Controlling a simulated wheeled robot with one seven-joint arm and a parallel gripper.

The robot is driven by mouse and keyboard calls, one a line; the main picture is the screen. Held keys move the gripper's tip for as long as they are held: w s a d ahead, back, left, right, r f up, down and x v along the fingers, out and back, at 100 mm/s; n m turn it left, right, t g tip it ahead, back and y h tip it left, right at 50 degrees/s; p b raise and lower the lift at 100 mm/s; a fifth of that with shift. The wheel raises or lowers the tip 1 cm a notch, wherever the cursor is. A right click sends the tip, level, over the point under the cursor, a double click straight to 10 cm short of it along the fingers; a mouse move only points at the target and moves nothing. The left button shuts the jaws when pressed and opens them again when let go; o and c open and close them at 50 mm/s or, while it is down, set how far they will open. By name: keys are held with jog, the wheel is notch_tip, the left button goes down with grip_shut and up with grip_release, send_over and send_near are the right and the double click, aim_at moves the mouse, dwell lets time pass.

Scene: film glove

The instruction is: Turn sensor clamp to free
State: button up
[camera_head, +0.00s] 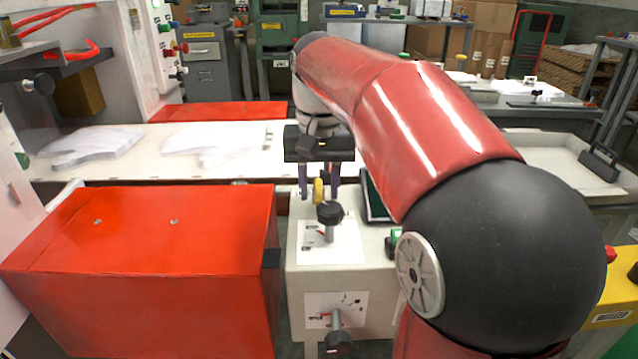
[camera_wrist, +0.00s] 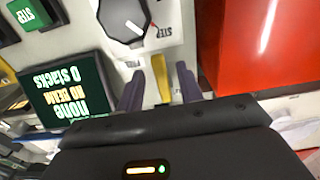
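My gripper (camera_head: 319,188) points down over the cream control box (camera_head: 297,285), near its back edge. Its two purple fingers are open, and they also show in the wrist view (camera_wrist: 160,92). A yellow upright piece (camera_wrist: 160,75) stands between them, with a small gap on each side; it also shows in the head view (camera_head: 319,192). A black knob (camera_head: 330,212) with a white pointer mark sits on the box top just in front; in the wrist view the knob (camera_wrist: 124,18) is cut by the top edge. A second black knob (camera_head: 338,343) is on the front face. I cannot read which part is the sensor clamp.
A big red box (camera_head: 150,255) stands close on the left. White glove shapes (camera_head: 215,142) lie on the belt behind.

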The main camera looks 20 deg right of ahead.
aim_at(319, 192)
notch_tip(319, 192, up, 8)
jog(key=shift+f, duration=0.1)
dwell(0.5)
dwell(0.4)
